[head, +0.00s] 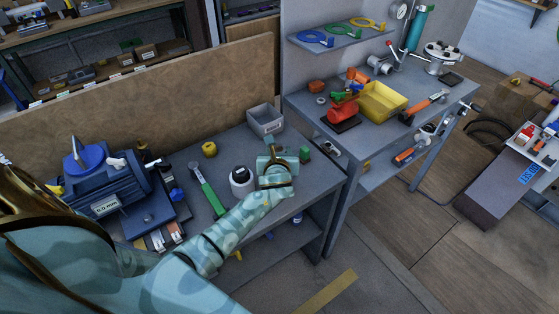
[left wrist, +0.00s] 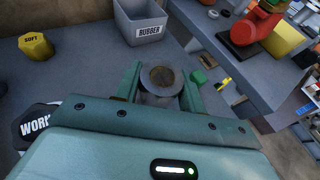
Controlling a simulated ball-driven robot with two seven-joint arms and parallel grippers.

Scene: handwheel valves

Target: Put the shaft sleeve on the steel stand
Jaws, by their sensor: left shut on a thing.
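My left gripper (head: 277,165) is over the right end of the near grey bench. In the left wrist view its two green fingers (left wrist: 160,84) are closed on the sides of a short grey round sleeve (left wrist: 150,78) with a brownish hollow middle, which I take for the shaft sleeve. In the head view the gripper mostly hides it. I cannot tell whether it touches the bench. I cannot pick out the steel stand with certainty. My right gripper is not in view.
A grey bin marked RUBBER (head: 265,121) stands behind the gripper, a green block (head: 304,153) to its right. A black-and-white piece (head: 241,179), a green-handled tool (head: 207,190) and a yellow knob (head: 209,149) lie left. A blue machine (head: 105,180) fills the bench's left end.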

